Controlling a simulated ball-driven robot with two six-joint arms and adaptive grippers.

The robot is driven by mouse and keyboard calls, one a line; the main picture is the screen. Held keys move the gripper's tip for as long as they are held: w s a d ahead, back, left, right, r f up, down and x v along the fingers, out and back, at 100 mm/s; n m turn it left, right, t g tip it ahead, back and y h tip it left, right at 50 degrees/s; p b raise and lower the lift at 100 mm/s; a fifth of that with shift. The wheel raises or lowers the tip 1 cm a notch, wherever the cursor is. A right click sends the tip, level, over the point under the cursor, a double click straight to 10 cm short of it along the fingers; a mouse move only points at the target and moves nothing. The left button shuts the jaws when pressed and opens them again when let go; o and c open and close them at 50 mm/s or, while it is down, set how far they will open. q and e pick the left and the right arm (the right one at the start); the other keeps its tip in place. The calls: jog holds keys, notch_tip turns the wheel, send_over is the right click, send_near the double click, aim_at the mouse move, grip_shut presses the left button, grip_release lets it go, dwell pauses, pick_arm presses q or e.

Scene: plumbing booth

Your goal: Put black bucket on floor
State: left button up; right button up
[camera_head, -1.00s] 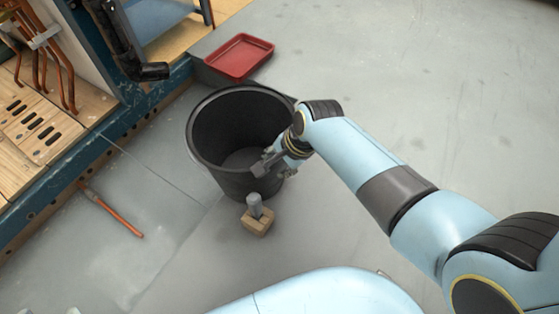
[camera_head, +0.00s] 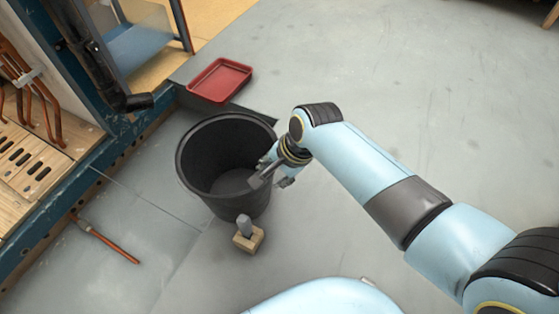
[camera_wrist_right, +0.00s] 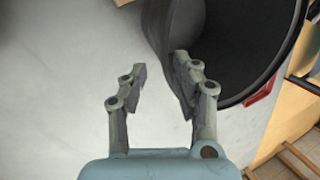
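The black bucket (camera_head: 212,150) stands upright on the grey floor (camera_head: 430,110), left of centre in the head view. Its open mouth faces up and it looks empty. My right gripper (camera_head: 274,179) is at the bucket's right side, with one finger over the bucket wall and the other outside it. In the right wrist view the fingers (camera_wrist_right: 160,63) are open and apart. The bucket (camera_wrist_right: 250,45) fills the upper right there, and the right finger overlaps its edge. I cannot tell whether a finger touches the wall. My left gripper is out of view.
A red tray (camera_head: 220,80) lies behind the bucket. A wooden block with a grey cylinder (camera_head: 247,236) sits in front of it. A copper-coloured pipe (camera_head: 105,240) lies on the floor by the blue booth frame (camera_head: 120,145). Floor to the right is clear.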

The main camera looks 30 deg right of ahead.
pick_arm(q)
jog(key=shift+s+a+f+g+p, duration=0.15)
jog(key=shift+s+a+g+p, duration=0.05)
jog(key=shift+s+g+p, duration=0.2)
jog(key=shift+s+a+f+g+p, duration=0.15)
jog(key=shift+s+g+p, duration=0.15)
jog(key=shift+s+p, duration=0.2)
pick_arm(e)
jog(key=s+d+r+n+h, duration=0.1)
jog(key=s+d+r+n, duration=0.4)
jog(key=s, duration=0.5)
jog(key=s+d+r+n+h, duration=0.1)
jog(key=s+d+r+n, duration=0.3)
jog(key=s+r+n, duration=0.5)
jog(key=shift+s+d+r+n+g+h, duration=0.3)
jog(key=shift+s+d+r+n+h, duration=0.1)
jog(key=shift+s+r, duration=0.6)
